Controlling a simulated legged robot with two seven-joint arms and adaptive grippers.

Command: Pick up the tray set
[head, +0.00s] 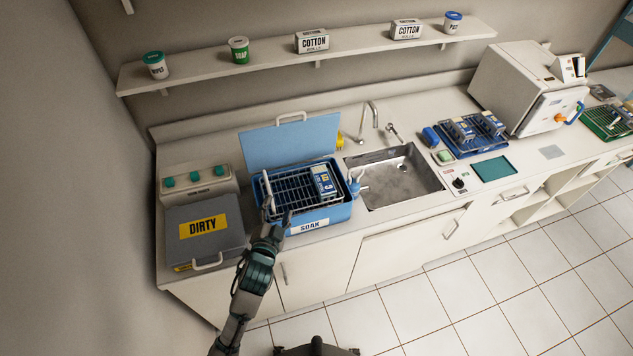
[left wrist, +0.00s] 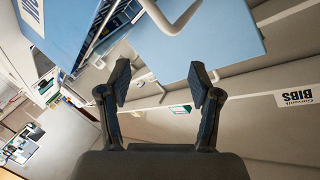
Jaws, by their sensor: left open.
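A wire rack (head: 292,191) with a blue-and-white labelled set (head: 324,182) at its right end sits in the blue SOAK tub (head: 335,213). The tub's blue lid (head: 290,143) stands open behind it. My left gripper (head: 275,209) is at the tub's front left corner, in front of the rack in the head view; I cannot tell whether it touches. In the left wrist view its fingers (left wrist: 160,82) are apart with nothing between them. The tub (left wrist: 75,30), a white handle bar (left wrist: 172,20) and the lid (left wrist: 205,42) show beyond them. My right gripper is not in view.
A grey DIRTY box (head: 205,247) stands left of the tub, and a sink (head: 400,185) with a tap lies to its right. A blue tray (head: 470,152) with similar labelled sets and a white machine (head: 525,85) stand farther right. A shelf (head: 270,60) runs above.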

